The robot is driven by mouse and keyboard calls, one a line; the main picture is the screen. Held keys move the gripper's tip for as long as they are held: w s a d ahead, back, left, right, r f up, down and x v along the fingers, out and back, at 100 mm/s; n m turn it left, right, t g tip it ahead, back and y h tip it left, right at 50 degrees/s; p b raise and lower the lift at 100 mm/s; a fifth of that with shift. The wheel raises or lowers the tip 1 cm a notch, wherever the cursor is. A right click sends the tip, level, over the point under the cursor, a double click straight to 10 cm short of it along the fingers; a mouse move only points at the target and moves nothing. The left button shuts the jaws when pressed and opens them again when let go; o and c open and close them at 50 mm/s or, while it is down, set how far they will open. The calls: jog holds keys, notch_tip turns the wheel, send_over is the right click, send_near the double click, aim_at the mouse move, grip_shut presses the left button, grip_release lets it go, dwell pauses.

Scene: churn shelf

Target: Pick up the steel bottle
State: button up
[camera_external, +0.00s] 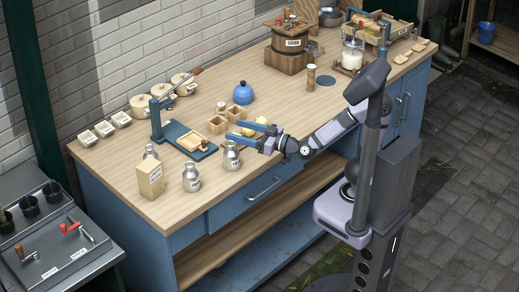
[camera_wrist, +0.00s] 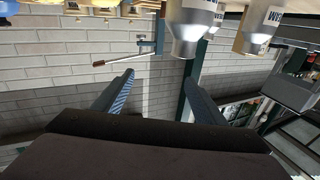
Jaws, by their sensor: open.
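Several steel bottles with white labels stand upright near the front left of the bench: one (camera_external: 231,157) closest to my gripper, one (camera_external: 191,179) by the front edge, and one (camera_external: 150,152) partly hidden behind a tan carton. The task line does not tell them apart. My gripper (camera_external: 246,132) is open and empty, its blue fingers pointing left, above and just right of the nearest bottle in the outside view. In the wrist view, which looks upside down, a steel bottle (camera_wrist: 187,35) shows at the top, beyond the open fingers (camera_wrist: 160,92) and not between them.
The tan carton (camera_external: 150,180) stands left of the bottles. White crocks (camera_external: 143,106) line the wall. The bench's front middle is clear.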

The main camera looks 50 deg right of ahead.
aim_at(238, 157)
jog(key=shift+n+g+y, duration=0.3)
jog(key=shift+n+g, duration=0.1)
jog(key=shift+n, duration=0.3)
jog(key=f+b, duration=0.2)
jog(key=f, duration=0.1)
jog(key=s+a+f+b, duration=0.1)
jog(key=f+b, duration=0.1)
jog(key=f, duration=0.1)
jog(key=s+a+f+b, duration=0.1)
jog(key=f+b, duration=0.2)
jog(key=shift+s+a+f, duration=0.15)
jog(key=shift+f, duration=0.15)
jog(key=shift+r, duration=0.1)
jog(key=shift+r+p, duration=0.1)
jog(key=shift+p, duration=0.25)
jog(key=shift+w+p, duration=0.3)
jog(key=shift+w+a+p, duration=0.35)
jog(key=shift+w+p, duration=0.2)
jog(key=shift+p, duration=0.3)
jog(key=shift+w, duration=0.1)
